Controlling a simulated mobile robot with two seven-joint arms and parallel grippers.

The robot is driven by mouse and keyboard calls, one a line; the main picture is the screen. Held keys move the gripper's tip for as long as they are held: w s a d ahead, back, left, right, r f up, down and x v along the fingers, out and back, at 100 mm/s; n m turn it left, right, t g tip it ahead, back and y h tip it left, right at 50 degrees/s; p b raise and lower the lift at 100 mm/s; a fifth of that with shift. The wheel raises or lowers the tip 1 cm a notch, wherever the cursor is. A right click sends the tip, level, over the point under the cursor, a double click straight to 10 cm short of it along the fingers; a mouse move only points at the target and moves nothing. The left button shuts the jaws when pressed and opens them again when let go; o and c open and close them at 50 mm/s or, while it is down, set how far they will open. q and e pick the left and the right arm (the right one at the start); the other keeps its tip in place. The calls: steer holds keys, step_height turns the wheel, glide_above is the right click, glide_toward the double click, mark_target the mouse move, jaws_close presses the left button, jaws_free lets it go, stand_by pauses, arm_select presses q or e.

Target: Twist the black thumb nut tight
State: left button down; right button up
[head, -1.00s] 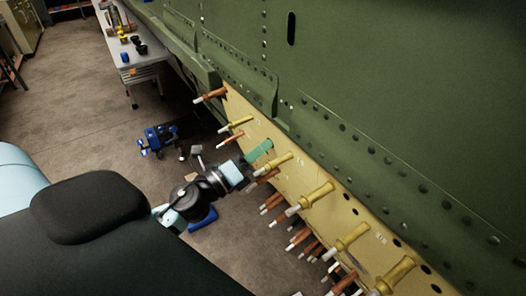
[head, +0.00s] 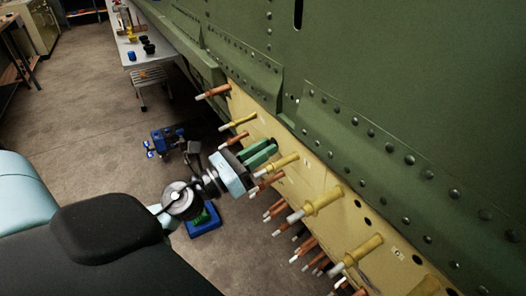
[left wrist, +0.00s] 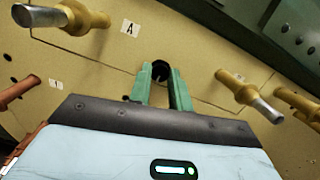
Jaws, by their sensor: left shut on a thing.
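The black thumb nut (left wrist: 160,70) shows in the left wrist view, against the yellow skin panel (left wrist: 200,55) near a panel seam. My left gripper (left wrist: 161,80) has its two green fingers around the nut, one on each side, and is shut on it. In the head view my left gripper (head: 262,152) reaches the yellow panel (head: 318,178) between copper and yellow fasteners; the nut is hidden there by the fingers. My right gripper is not in view.
Yellow fasteners (left wrist: 243,92) stick out on both sides of the fingers. Several copper fasteners (head: 212,92) stand along the panel. The green fuselage (head: 400,90) rises behind. A white table (head: 130,50) and a blue device (head: 165,140) are at the back left.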

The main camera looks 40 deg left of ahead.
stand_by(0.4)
arm_select(q)
steer(key=c, duration=1.3)
jaws_free()
